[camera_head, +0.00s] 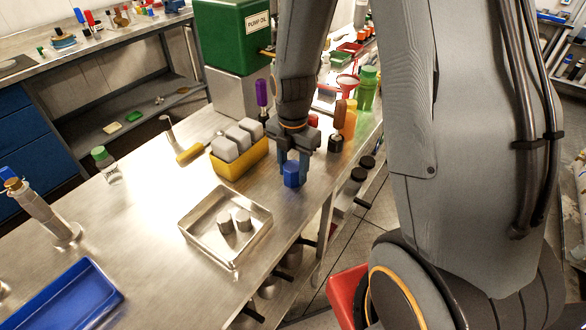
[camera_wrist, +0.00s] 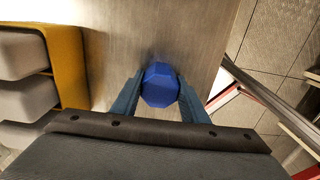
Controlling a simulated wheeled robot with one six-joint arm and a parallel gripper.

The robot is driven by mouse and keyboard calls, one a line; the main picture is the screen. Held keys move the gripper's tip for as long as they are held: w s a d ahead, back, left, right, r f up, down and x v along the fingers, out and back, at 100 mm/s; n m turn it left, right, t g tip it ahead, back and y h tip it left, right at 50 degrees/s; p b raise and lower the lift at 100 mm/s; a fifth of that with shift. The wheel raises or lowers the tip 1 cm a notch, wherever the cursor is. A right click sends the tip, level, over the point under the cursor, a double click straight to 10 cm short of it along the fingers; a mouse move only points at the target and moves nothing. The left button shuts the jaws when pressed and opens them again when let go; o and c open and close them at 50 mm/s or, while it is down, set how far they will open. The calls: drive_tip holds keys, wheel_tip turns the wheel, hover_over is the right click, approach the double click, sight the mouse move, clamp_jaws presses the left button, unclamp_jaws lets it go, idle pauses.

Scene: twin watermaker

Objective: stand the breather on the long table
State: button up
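The blue, many-sided piece that I take for the breather (camera_head: 291,174) is at the near edge side of the long steel table (camera_head: 150,215). In the wrist view the breather (camera_wrist: 160,85) sits between the two blue-grey fingers of my gripper (camera_wrist: 160,95), with its flat top facing the camera. The fingers appear to press on both sides of it. In the head view my gripper (camera_head: 292,165) points down with the breather at its fingertips. The breather looks upright, on or very close to the table top; its underside is hidden.
A yellow holder (camera_head: 238,160) with grey blocks stands left of my gripper. A steel tray (camera_head: 226,225) with two metal cylinders lies nearer. A small dark jar (camera_head: 335,142) and orange bottles (camera_head: 347,118) stand to the right. The table edge is close by.

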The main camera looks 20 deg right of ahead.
sight(293, 166)
drive_tip(key=o, duration=0.4)
drive_tip(key=shift+c, duration=0.2)
drive_tip(key=shift+r, duration=0.1)
wheel_tip(293, 166, up, 11)
drive_tip(key=shift+r+b, duration=0.2)
drive_tip(key=shift+b, duration=0.95)
drive_tip(key=s+f+m, duration=0.1)
drive_tip(key=s+m, duration=0.2)
drive_tip(key=m, duration=0.5)
drive_tip(key=s+f+m+t, duration=0.1)
drive_tip(key=s+m, duration=0.2)
drive_tip(key=m, duration=0.5)
drive_tip(key=s+f+m, duration=0.1)
drive_tip(key=s+m, duration=0.2)
drive_tip(key=m, duration=0.6)
drive_tip(key=shift+s+f, duration=0.15)
drive_tip(key=shift+f, duration=0.05)
